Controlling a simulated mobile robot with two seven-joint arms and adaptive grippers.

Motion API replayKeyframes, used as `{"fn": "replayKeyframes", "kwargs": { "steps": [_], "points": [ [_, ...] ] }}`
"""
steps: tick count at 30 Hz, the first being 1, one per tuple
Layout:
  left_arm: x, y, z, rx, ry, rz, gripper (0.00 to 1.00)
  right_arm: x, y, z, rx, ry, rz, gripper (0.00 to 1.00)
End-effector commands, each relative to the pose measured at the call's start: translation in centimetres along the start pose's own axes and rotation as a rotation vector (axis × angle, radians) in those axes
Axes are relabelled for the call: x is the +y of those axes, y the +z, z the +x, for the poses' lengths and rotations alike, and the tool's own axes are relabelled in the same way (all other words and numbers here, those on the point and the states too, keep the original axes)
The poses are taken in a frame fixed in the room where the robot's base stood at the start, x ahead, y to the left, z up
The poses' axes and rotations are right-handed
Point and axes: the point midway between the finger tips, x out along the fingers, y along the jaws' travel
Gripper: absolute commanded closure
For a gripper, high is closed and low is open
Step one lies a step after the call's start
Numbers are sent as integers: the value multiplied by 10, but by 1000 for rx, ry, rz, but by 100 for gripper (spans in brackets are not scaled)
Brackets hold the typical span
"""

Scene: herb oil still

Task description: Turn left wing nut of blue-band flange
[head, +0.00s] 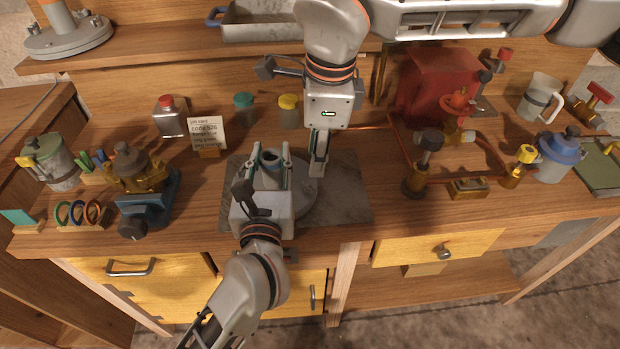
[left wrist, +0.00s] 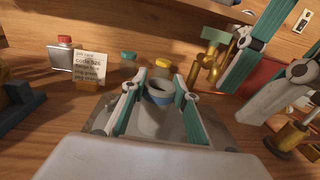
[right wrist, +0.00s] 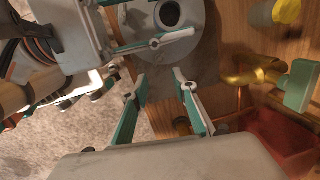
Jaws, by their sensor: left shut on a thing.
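A grey collar with a hole and a blue band (left wrist: 160,98) stands on a round grey base (head: 302,200) on a dark plate. It also shows in the right wrist view (right wrist: 150,15). My left gripper (head: 270,165) has its fingers on either side of this collar and is shut on it; it also shows in the left wrist view (left wrist: 158,92). My right gripper (head: 319,165) points down just right of the collar. In the right wrist view (right wrist: 160,90) its fingers are apart with nothing between them. I cannot make out the left wing nut.
A job card (head: 208,131) stands behind left, beside a red-capped bottle (head: 171,118) and jars with green (head: 244,101) and yellow lids (head: 289,102). A red box (head: 435,85), copper pipe (head: 440,181) and brass valves fill the right. A blue vise (head: 148,205) stands at left.

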Motion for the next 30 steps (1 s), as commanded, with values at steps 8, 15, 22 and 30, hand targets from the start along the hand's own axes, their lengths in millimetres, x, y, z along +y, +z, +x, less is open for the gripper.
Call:
{"fn": "replayKeyframes", "kwargs": {
  "steps": [8,15,22,30],
  "points": [
    [0,-1,0,2,-1,-1,100,10,-8,-11,-81,-69,402,72],
    [0,-1,0,2,-1,0,100,18,-12,-22,-174,-99,721,72],
    [0,-1,0,2,-1,0,100,23,-13,-28,-231,-104,895,72],
    [0,-1,0,1,-1,0,100,20,-10,-11,-240,-101,930,72]
  ]
}}
